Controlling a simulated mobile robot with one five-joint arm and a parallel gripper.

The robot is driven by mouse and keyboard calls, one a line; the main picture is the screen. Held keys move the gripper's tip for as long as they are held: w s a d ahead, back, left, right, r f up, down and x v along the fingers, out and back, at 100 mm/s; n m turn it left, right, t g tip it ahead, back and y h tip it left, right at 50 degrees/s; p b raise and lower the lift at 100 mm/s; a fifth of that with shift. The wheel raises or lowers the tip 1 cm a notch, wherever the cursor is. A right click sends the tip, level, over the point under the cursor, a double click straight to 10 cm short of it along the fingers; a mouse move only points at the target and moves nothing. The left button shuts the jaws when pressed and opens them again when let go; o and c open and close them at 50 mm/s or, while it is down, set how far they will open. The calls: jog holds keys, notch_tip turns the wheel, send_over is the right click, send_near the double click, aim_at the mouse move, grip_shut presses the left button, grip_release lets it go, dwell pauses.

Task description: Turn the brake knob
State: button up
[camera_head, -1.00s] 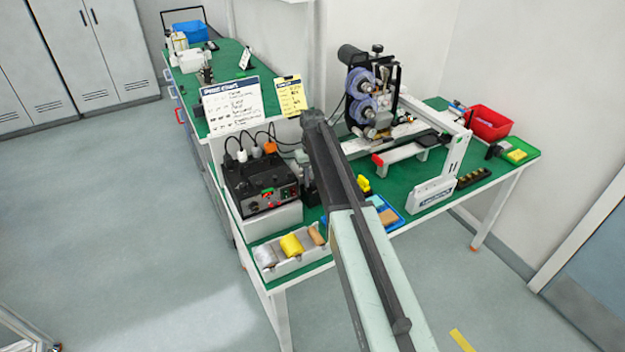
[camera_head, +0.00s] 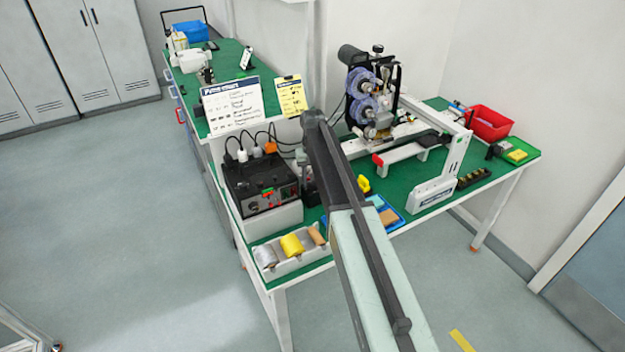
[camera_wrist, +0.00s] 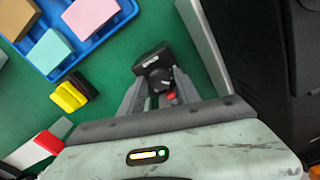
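In the wrist view, a small black box with a round dark knob (camera_wrist: 160,78) stands on the green bench top; I take this for the brake knob. A small red part shows just below it. My gripper (camera_wrist: 159,82) reaches toward it with its two grey fingers apart, one on each side of the knob. I see no clear contact between fingers and knob. In the head view my arm hides most of this spot, and I cannot make out the knob or fingertips there.
A black control box (camera_head: 262,186) with cables sits left of my arm. A blue tray (camera_wrist: 83,44) with blocks and a yellow-black piece (camera_wrist: 70,95) lie left of the knob in the wrist view. A dark panel stands to the right. A reel machine (camera_head: 368,100) is behind.

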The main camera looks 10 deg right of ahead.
aim_at(313, 182)
jog(key=shift+o, duration=0.2)
notch_tip(313, 182, up, 8)
jog(key=p, duration=0.8)
jog(key=shift+f, duration=0.1)
jog(key=s, duration=2.8)
jog(key=shift+s+d, duration=0.15)
jog(key=shift+s, duration=0.05)
